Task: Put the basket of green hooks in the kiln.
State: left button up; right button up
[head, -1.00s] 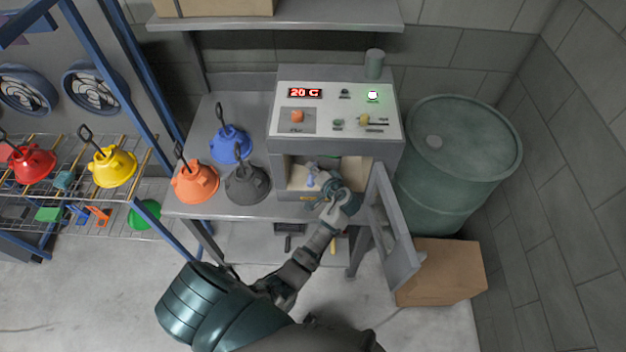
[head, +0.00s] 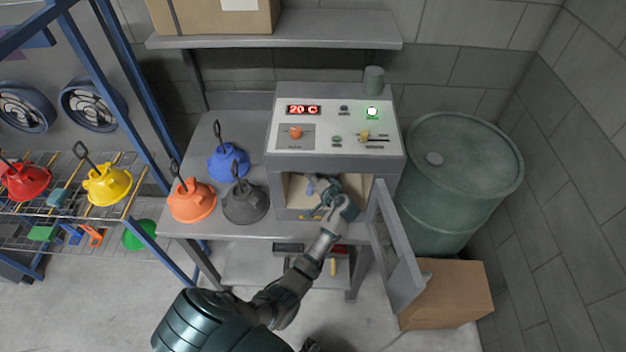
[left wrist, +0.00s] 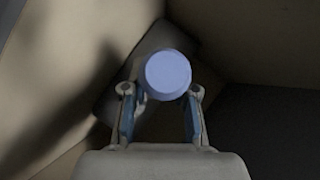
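The kiln (head: 389,160) stands on the grey bench, its front door (head: 396,250) swung open to the right. My left gripper (head: 322,190) is inside the opening. A pale blue round-topped thing (head: 311,186) is in the chamber beside it. In the left wrist view the blue disc (left wrist: 168,75) lies ahead of my fingers (left wrist: 160,112), which stand apart; I see no clear grip on it. A small green item (head: 41,233) lies on the left wire rack, too small to tell whether it is the basket of green hooks. My right gripper is not in view.
Orange (head: 192,202), blue (head: 228,163) and black (head: 245,203) hoods stand on the bench left of the kiln. Red (head: 25,182) and yellow (head: 107,185) hoods are on the rack. A green barrel (head: 455,190) and a cardboard box (head: 447,293) stand right of the door.

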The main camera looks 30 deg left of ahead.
pick_arm(q)
jog(key=o, duration=0.5)
jog(key=shift+r, duration=0.1)
jog(key=shift+s, duration=0.1)
jog(key=v, duration=1.2)
jog(key=s+f+g+h, duration=0.1)
jog(key=s+f+h, duration=0.4)
jog(key=s+f, duration=0.65)
jog(key=s+d+f+m+g+h, duration=0.15)
jog(key=s+d+h, duration=0.25)
jog(key=s, duration=0.5)
jog(key=s+d+f+h, duration=0.2)
jog(key=s+d+h, duration=0.1)
jog(key=s, duration=0.6)
notch_tip(320, 180, down, 29)
jog(key=s+g+b, duration=0.1)
jog(key=s+g, duration=0.1)
jog(key=shift+m+g, duration=0.25)
jog(key=shift+g, duration=0.1)
jog(key=s+a+f, duration=0.1)
jog(key=s+f, duration=0.9)
jog(key=s, duration=0.1)
jog(key=s+a+f, duration=0.1)
jog(key=s+f, duration=0.4)
jog(key=s, duration=0.1)
jog(key=shift+a+b, duration=0.35)
